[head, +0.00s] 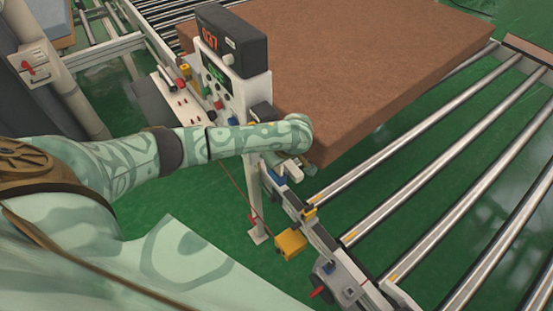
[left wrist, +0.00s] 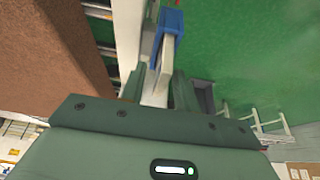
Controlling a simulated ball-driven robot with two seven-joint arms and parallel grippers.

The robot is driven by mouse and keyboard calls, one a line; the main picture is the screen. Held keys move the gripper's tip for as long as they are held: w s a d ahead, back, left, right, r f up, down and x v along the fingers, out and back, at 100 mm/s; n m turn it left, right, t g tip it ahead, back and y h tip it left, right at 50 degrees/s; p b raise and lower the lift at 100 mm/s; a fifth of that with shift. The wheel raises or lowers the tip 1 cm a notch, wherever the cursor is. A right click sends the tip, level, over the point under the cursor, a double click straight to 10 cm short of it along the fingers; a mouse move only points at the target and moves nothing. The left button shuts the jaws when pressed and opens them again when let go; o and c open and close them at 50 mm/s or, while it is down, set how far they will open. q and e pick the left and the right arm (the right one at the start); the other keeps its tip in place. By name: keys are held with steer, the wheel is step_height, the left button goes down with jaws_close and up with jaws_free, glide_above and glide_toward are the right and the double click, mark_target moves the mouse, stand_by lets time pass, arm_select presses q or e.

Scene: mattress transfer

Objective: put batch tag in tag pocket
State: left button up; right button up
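My left arm reaches across the head view, and its gripper (head: 291,168) is beside the control post, close to the brown mattress's near corner. In the left wrist view the two dark green fingers (left wrist: 158,92) flank a pale flat strip (left wrist: 155,88), seemingly the batch tag, with no clear gap on either side. Its far end reaches a blue frame-like piece (left wrist: 168,24), perhaps the tag pocket; I cannot tell whether the strip is inside it or in front. A blue piece (head: 277,179) also shows just below the gripper in the head view. My right gripper is not in view.
The brown mattress (head: 360,55) lies on the roller conveyor (head: 415,190). The control post (head: 257,100) with its display box (head: 230,40) stands close behind my forearm. A yellow block (head: 290,243) is on the conveyor's near side.

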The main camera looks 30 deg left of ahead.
arm_select(q)
steer(key=shift+d+r, duration=0.1)
steer(key=shift+r, duration=0.25)
steer(key=p+v, duration=0.5)
steer(key=v, duration=0.6)
steer(key=shift+r, duration=0.35)
steer(key=shift+d+f, duration=0.15)
